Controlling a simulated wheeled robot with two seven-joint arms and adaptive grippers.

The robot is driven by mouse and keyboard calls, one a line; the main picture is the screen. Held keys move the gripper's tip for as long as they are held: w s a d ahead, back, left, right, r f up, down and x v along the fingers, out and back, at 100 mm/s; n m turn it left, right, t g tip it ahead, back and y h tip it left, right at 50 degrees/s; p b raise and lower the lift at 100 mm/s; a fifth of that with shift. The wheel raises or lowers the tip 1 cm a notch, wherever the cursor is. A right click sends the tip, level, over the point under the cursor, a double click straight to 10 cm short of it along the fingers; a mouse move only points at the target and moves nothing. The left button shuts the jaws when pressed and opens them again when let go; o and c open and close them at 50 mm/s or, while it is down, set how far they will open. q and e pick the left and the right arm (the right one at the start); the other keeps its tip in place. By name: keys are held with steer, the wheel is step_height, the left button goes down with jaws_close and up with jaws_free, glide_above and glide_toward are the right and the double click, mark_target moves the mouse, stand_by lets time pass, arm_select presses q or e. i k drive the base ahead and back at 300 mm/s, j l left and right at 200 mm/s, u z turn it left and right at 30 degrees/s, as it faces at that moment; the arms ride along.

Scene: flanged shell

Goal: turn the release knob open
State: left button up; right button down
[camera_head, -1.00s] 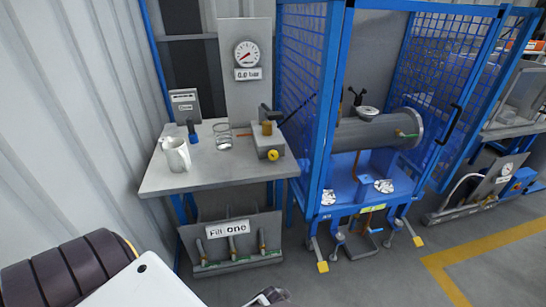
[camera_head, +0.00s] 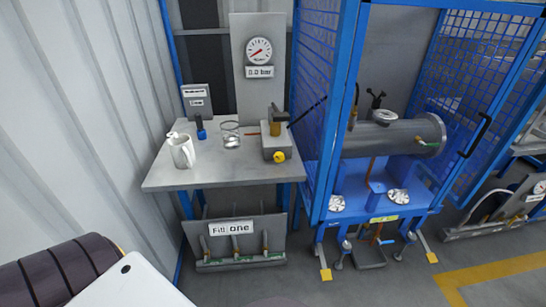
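A small yellow round knob (camera_head: 279,157) sits on the front of a grey pump block (camera_head: 273,144) at the right of the grey bench top; it looks like the release knob, though no label on it can be read. A dark lever with a brass-coloured part (camera_head: 278,119) rises from the block. The pressure gauge (camera_head: 259,51) behind it has a plate reading 0.0 bar. Neither gripper shows. A dark ribbed and white arm part of mine fills the lower left corner, apart from the bench.
The bench (camera_head: 215,178) also carries a white jug (camera_head: 182,150) and a clear glass (camera_head: 231,138). A blue mesh cage (camera_head: 318,110) stands right beside it, holding a grey flanged shell (camera_head: 392,137). A rack labelled "Fill: one" (camera_head: 238,242) stands below. Floor in front is clear.

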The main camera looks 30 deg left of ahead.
mark_target(279, 157)
steer(key=i+l+u, duration=0.5)
steer(key=u, duration=0.2)
steer(key=i+l+u, duration=0.15)
steer(key=l+u, duration=0.2)
steer(key=i+l+u, duration=0.1)
steer(key=l+u, duration=0.25)
steer(key=i+l+u, duration=0.1)
steer(key=l+u, duration=0.65)
steer(key=l, duration=0.15)
steer(key=l+u, duration=0.35)
steer(key=k+l, duration=0.05)
steer(key=l, duration=0.05)
